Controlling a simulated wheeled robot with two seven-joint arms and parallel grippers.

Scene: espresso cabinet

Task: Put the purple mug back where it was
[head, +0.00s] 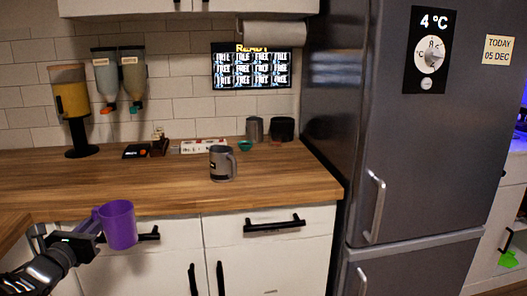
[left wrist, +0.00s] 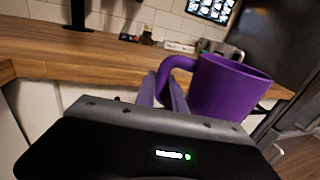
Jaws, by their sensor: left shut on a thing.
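The purple mug (head: 118,224) is upright in the head view, in front of the counter's front edge and below the level of its top. My left gripper (head: 97,226) is shut on the mug's handle side. In the left wrist view the mug (left wrist: 228,88) stands to the right of the fingers (left wrist: 168,92), with its handle between them. The wooden counter (head: 270,175) lies beyond and above the mug. My right gripper is in neither view.
A grey mug (head: 222,164) stands mid-counter. Behind it are a dark canister (head: 283,129), a grey cup (head: 254,129) and a green bowl (head: 244,145). A dispenser (head: 72,105) stands at the back left. Drawer handles (head: 274,224) jut out below. A fridge (head: 400,130) bounds the right.

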